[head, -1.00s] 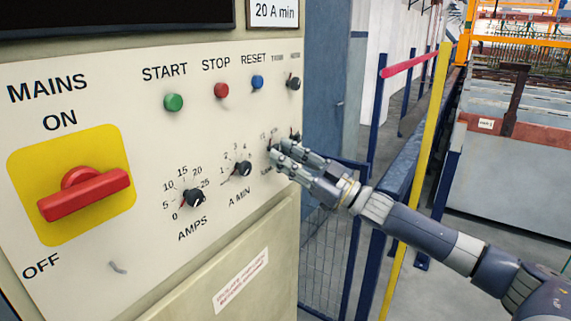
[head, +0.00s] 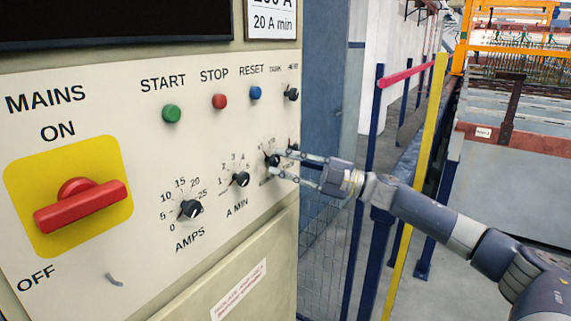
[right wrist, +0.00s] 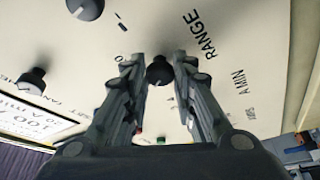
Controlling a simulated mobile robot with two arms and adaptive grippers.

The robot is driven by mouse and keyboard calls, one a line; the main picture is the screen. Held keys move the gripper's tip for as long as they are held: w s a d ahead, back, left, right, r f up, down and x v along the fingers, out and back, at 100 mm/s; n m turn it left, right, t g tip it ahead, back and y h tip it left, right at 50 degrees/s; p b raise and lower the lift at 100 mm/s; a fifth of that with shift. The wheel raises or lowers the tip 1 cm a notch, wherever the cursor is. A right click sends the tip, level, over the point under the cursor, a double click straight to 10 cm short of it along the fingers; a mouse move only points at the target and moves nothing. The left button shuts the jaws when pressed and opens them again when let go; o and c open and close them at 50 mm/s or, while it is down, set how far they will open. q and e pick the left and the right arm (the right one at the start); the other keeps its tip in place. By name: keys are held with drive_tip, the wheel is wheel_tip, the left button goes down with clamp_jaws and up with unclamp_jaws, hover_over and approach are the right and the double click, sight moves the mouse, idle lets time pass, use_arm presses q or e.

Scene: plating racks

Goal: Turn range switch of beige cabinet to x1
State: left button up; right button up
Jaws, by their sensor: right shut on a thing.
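The beige cabinet (head: 60,300) fills the left of the head view. Its range switch (head: 271,160) is a small black knob on the lower row, right of the A MIN knob (head: 240,179). My right gripper (head: 281,162) reaches it from the right, one finger above and one below. In the right wrist view the range switch (right wrist: 160,71) sits between the fingertips, beside the printed word RANGE (right wrist: 207,34). The gripper is shut on it. The pointer and scale marks are too small or covered to read. My left gripper is not in view.
The red mains handle (head: 82,206), AMPS knob (head: 190,209) and START (head: 171,114), STOP (head: 219,102) and RESET (head: 255,93) buttons share the panel. Another black knob (head: 291,95) is above. A yellow post (head: 425,150) and blue railing stand right of the cabinet.

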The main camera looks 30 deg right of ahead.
idle(0.5)
drive_tip(key=o, duration=1.1)
drive_tip(key=shift+c, duration=0.2)
drive_tip(key=shift+s+d, duration=0.1)
drive_tip(key=v, duration=0.7)
idle(0.4)
